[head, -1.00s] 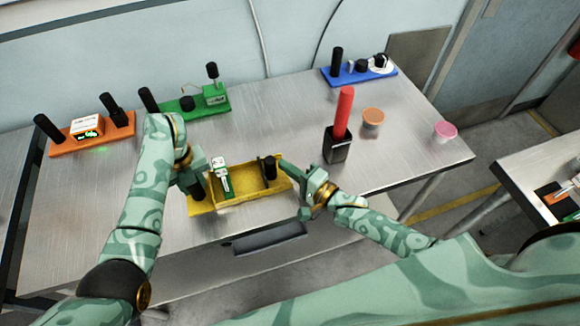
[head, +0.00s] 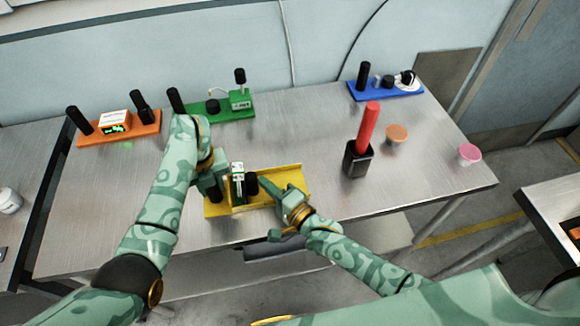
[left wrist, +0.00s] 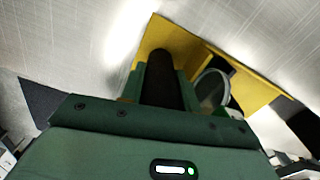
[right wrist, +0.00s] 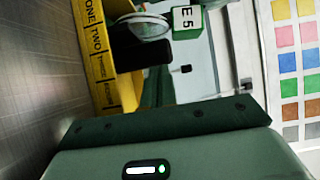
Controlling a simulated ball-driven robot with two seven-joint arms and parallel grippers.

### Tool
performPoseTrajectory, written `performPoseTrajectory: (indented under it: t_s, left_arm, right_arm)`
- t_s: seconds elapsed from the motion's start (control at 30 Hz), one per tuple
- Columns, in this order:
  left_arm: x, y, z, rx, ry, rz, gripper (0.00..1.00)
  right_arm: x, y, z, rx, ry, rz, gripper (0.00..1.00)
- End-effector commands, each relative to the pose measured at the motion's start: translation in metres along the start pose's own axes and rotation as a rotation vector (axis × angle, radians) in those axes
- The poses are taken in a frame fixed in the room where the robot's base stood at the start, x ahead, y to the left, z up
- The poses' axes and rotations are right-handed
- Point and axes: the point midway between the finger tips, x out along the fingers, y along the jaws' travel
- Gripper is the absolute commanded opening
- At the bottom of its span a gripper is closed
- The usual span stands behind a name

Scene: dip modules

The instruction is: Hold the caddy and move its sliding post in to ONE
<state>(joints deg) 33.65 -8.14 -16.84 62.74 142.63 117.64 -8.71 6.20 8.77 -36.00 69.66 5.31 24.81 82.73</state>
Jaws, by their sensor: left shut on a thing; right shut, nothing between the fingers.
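The yellow caddy (head: 280,200) lies on the steel table. My left gripper (head: 215,188) is shut on its black left-hand post (left wrist: 161,75) at the left end. The black sliding post (head: 251,183) stands in the caddy, close to the right of an upright green and white module (head: 238,186). My right gripper (head: 272,188) is shut and empty, at the right side of the sliding post; whether it touches is unclear. In the right wrist view the caddy's edge (right wrist: 98,60) reads ONE, TWO and further words, and the module's label (right wrist: 187,18) shows "E 5".
Behind stand an orange rack (head: 145,131), a green rack (head: 222,113) and a blue rack (head: 400,90). To the right are a black holder (head: 357,160) with a red rod (head: 368,125), an orange-lidded cup (head: 396,134) and a pink cup (head: 470,154).

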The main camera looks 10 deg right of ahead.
Motion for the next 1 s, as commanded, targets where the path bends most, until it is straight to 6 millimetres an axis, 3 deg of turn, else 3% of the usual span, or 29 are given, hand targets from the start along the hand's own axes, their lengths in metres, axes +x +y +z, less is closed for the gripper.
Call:
performPoseTrajectory:
  t_s: [0.27, 0.43, 0.9, 1.0]
  left_arm:
    - [0.001, -0.001, -0.001, 0.001, 0.004, -0.001, 0.0]
    - [0.001, -0.001, -0.001, 0.0, 0.004, -0.001, 0.0]
    - [0.001, 0.0, -0.001, 0.0, 0.005, -0.001, 0.0]
    - [0.001, 0.0, -0.001, 0.0, 0.005, -0.001, 0.0]
  right_arm:
    - [-0.002, 0.0, -0.004, 0.0, 0.001, 0.0, 0.0]
    - [-0.014, 0.001, -0.023, -0.004, 0.002, 0.001, 0.0]
    - [-0.081, 0.001, -0.112, -0.004, 0.0, 0.004, 0.0]
    - [-0.104, 0.002, -0.114, 0.002, -0.001, 0.004, 0.0]
